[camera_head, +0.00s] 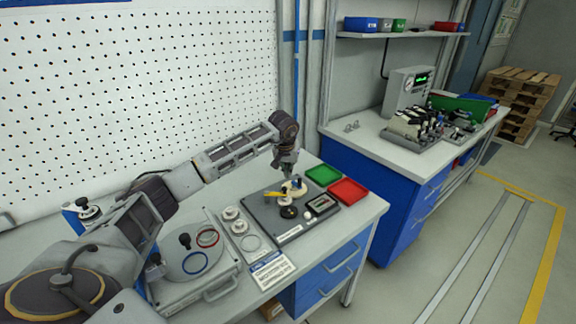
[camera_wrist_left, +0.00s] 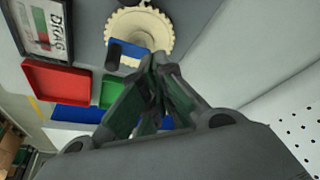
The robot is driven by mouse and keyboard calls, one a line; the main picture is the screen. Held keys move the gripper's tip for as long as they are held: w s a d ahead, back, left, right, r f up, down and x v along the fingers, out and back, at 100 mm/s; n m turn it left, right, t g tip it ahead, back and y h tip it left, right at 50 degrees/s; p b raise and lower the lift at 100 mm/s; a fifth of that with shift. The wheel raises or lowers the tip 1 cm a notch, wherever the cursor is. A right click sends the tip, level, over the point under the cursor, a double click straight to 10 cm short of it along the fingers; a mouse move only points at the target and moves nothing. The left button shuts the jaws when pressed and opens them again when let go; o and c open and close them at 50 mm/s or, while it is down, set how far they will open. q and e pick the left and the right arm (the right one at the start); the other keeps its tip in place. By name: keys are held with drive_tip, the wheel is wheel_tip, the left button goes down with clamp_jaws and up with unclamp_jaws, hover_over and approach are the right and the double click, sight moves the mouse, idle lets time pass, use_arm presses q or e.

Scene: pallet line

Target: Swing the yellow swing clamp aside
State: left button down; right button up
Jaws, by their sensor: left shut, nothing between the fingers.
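The yellow swing clamp (camera_head: 275,194) shows as a small yellow bar on the dark fixture plate (camera_head: 262,212) in the head view. It lies to the left of a cream toothed wheel (camera_head: 294,188). My left gripper (camera_head: 289,172) is shut and empty, pointing down just above the wheel and to the right of the yellow bar. In the left wrist view the shut fingertips (camera_wrist_left: 158,58) overlap the lower edge of the cream wheel (camera_wrist_left: 155,18); contact cannot be told. A blue bar (camera_wrist_left: 130,47) with a dark knob lies by the wheel there. I cannot make out the yellow clamp in that view.
A green tray (camera_head: 323,174) and a red tray (camera_head: 348,191) lie right of the plate. A small framed display (camera_head: 321,205) sits on the plate's right side. A grey fixture with rings (camera_head: 190,262) stands at front left. A perforated wall (camera_head: 130,90) rises behind the bench.

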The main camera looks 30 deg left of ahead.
use_arm(q)
drive_tip(key=shift+s+d+f+p, duration=0.1)
drive_tip(key=shift+s+d, duration=0.1)
drive_tip(key=shift+s, duration=0.45)
drive_tip(key=shift+s+d+f+p, duration=0.1)
drive_tip(key=shift+s+d, duration=0.1)
drive_tip(key=shift+s, duration=0.4)
drive_tip(key=shift+s+d+f+p, duration=0.1)
drive_tip(key=shift+s+d, duration=0.1)
drive_tip(key=shift+s, duration=0.45)
use_arm(e)
drive_tip(key=shift+s+a+r, duration=0.3)
drive_tip(key=shift+a, duration=0.05)
use_arm(q)
drive_tip(key=shift+s+d+m, duration=0.15)
drive_tip(key=shift+m, duration=0.25)
use_arm(e)
drive_tip(key=shift+s+d+f, duration=0.15)
drive_tip(key=shift+s, duration=0.1)
